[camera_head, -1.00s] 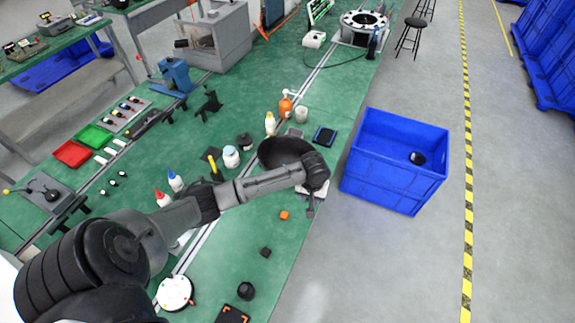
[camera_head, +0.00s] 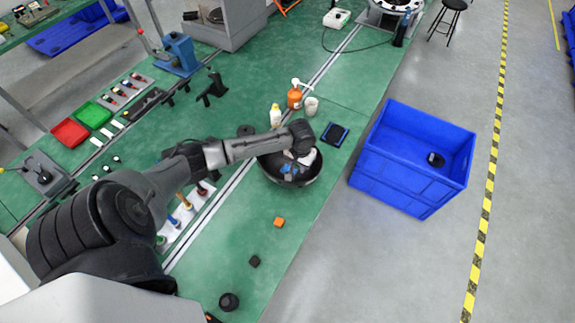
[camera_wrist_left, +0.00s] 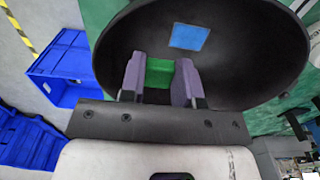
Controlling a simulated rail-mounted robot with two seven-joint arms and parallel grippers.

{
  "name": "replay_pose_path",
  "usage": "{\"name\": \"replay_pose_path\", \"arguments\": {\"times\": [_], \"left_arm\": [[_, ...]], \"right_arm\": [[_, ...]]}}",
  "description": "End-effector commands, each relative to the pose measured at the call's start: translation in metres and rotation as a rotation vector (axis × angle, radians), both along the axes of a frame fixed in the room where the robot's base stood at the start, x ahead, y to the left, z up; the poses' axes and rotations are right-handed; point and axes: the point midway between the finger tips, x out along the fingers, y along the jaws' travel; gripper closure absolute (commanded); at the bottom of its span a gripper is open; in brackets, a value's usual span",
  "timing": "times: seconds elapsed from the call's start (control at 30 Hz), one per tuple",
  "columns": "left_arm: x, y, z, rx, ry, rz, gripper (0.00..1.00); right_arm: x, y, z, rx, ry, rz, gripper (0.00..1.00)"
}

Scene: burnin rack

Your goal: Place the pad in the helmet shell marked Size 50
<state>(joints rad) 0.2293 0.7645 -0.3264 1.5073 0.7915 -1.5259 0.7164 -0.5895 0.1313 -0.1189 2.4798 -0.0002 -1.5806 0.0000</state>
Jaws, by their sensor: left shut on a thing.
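The black helmet shell (camera_head: 300,184) lies open side up on the green bench, left of the blue crate. The wrist view shows its dark hollow inside (camera_wrist_left: 250,60) with a blue square patch (camera_wrist_left: 189,37) on the inner wall. No size marking is readable. My left gripper (camera_head: 287,168) is over the shell's opening. Its purple-grey fingers are shut on a small green pad (camera_wrist_left: 160,72), seen between them in the wrist view. The pad shows against the shell's interior; whether it touches the shell cannot be told. My right gripper is not in view.
The blue crate (camera_head: 408,188) stands right of the bench with a black object (camera_head: 435,159) inside. An orange block (camera_head: 279,222) and small black pieces (camera_head: 229,301) lie in front of the shell. Bottles (camera_head: 295,98) and a blue-edged black tray (camera_head: 334,135) stand behind it.

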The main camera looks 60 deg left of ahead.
Motion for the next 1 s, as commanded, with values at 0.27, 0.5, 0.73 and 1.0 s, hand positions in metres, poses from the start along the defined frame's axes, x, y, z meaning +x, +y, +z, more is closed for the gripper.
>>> {"name": "replay_pose_path", "arguments": {"times": [0.27, 0.5, 0.73, 1.0], "left_arm": [[-0.011, 0.046, -0.029, 0.0, 0.0, 0.003, 0.92], [-0.013, 0.059, -0.037, -0.002, -0.001, 0.001, 0.92], [-0.014, 0.059, -0.063, -0.001, 0.0, 0.002, 0.92], [-0.013, 0.06, -0.076, 0.0, -0.002, 0.001, 0.92]], "right_arm": [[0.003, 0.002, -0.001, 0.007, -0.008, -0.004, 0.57], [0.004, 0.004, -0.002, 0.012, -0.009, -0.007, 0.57], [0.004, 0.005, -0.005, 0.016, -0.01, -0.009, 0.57], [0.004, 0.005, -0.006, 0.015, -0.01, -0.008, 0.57]]}}
